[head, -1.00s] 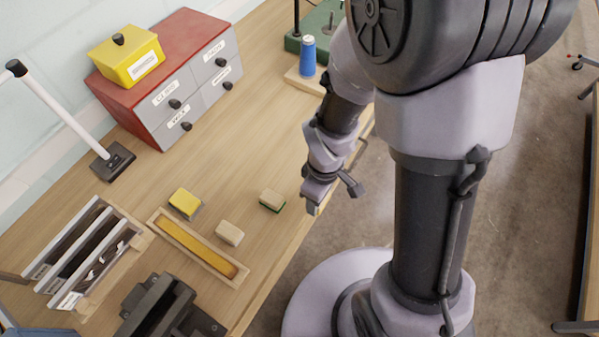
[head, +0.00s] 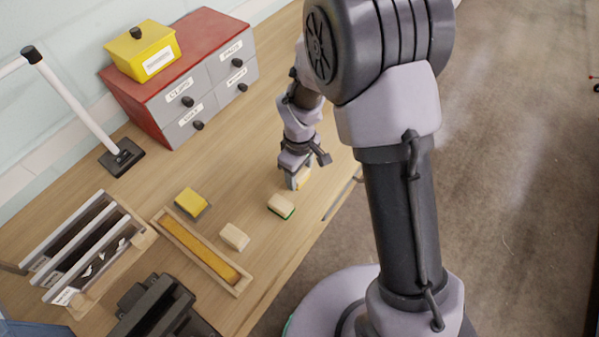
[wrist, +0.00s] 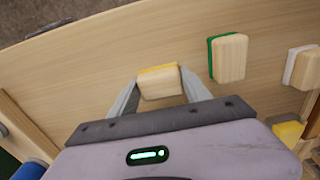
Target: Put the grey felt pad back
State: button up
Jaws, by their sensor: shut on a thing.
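My gripper (head: 297,184) is shut on a pale wooden block with a yellow felt edge (wrist: 159,82); the block also shows in the head view (head: 304,178), partly hidden by the fingers. I cannot tell whether it touches the table. To its left in the head view lies a wooden block with green felt (head: 281,206), apart from my gripper. A wooden block with a whitish or light-grey edge (wrist: 303,68) lies beyond it. A yellow block with a grey underside (head: 191,202) sits farther left; I cannot tell which of these is the grey felt pad.
A wooden tray with an amber strip (head: 203,250) lies left of the blocks. A slotted rack (head: 103,225) and a black device (head: 160,310) stand beyond. A red drawer cabinet (head: 195,55) with a yellow box (head: 143,50) stands behind.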

jog(key=o, duration=1.3)
jog(key=shift+f, duration=0.1)
notch_tip(320, 180, up, 13)
jog(key=p, duration=0.5)
notch_tip(320, 180, up, 13)
jog(key=m+t+y, duration=0.1)
jog(key=m+t, duration=0.1)
jog(key=m, duration=0.4)
send_over(300, 173)
jog(key=s+d, duration=0.5)
jog(key=s+d+r+m+t, duration=0.1)
jog(key=s+r+m+t, duration=0.1)
jog(key=s, duration=0.4)
jog(key=s+d+r+m+t+y, duration=0.1)
jog(key=s+d+r+m, duration=0.1)
jog(key=s+r+m, duration=0.3)
jog(key=shift+s+m+t, duration=0.4)
jog(key=shift+s+m, duration=0.15)
jog(key=shift+m, duration=0.35)
notch_tip(300, 173, down, 8)
jog(key=b, duration=0.9)
jog(key=shift+f, duration=0.25)
